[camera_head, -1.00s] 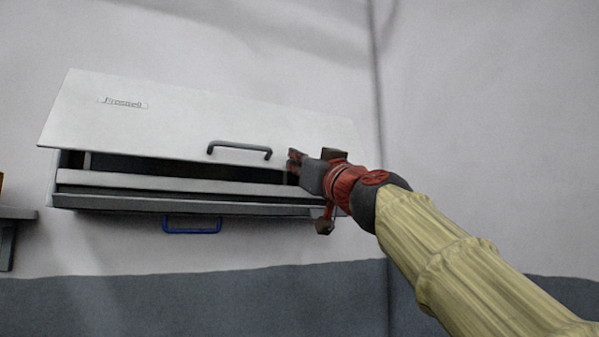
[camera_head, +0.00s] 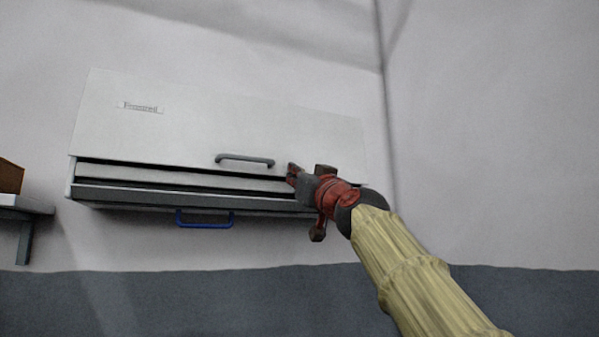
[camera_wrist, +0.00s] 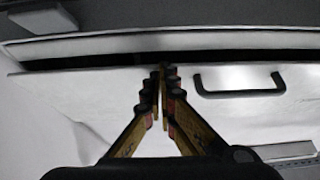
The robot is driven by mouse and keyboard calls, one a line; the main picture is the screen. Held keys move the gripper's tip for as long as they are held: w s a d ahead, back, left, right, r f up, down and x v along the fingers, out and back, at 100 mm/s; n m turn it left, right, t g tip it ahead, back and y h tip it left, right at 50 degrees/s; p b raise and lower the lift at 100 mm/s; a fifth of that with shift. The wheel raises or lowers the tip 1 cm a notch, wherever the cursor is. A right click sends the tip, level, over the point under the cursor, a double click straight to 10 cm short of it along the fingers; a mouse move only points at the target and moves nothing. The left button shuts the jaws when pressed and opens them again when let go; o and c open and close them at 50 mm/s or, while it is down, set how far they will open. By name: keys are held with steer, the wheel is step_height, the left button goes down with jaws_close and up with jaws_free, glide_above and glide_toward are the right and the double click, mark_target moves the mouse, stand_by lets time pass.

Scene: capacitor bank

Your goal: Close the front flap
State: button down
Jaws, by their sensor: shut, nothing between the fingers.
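The front flap (camera_head: 200,123) is a white panel with a nameplate and a dark bar handle (camera_head: 245,160). It hangs from the top of the wall cabinet and stands partly open, with a narrow dark gap along its lower edge. My gripper (camera_head: 292,172) is shut and empty at the flap's lower edge, right of the handle. In the wrist view the shut fingertips (camera_wrist: 160,75) lie over the flap (camera_wrist: 225,115) near its edge, beside the handle (camera_wrist: 240,92). I cannot tell whether they touch it.
Below the gap is the cabinet's lower front edge (camera_head: 190,198), with a blue handle (camera_head: 205,224) under it. A shelf (camera_head: 25,205) with a brown box (camera_head: 10,176) is at the far left. The wall at right is bare.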

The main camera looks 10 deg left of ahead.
steer(key=shift+w+a+f, duration=0.2)
steer(key=shift+w+a, duration=0.15)
steer(key=shift+w, duration=0.15)
steer(key=shift+s, duration=0.1)
steer(key=f+b+v, duration=0.1)
steer(key=b+v, duration=0.5)
steer(key=v, duration=0.7)
steer(key=shift+w, duration=0.35)
steer(key=shift+f, duration=0.15)
